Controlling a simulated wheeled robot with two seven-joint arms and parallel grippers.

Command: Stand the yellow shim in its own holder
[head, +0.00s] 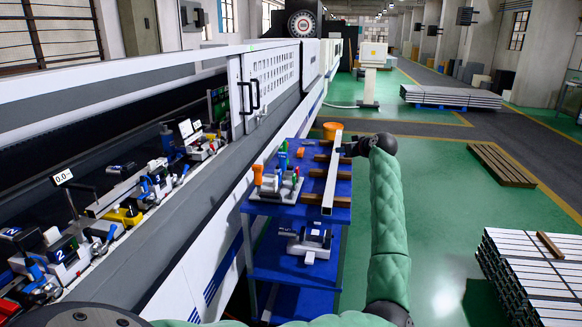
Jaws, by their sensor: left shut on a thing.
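My left gripper (349,149) is at the far right part of the blue table, beside the upper end of a long silver profile (331,180). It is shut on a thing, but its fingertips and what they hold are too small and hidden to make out. I cannot pick out the yellow shim. A grey stand (277,190) with orange and blue handled tools is on the table, left of the profile. I cannot tell whether the shim's holder is part of it. My right gripper is not in view.
The profile lies across brown wooden bars (318,173) on the blue table (258,208). An orange bin (332,130) stands at the table's far end. A lower shelf carries a grey device (311,240). The long machine (190,220) with clamps runs along the left.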

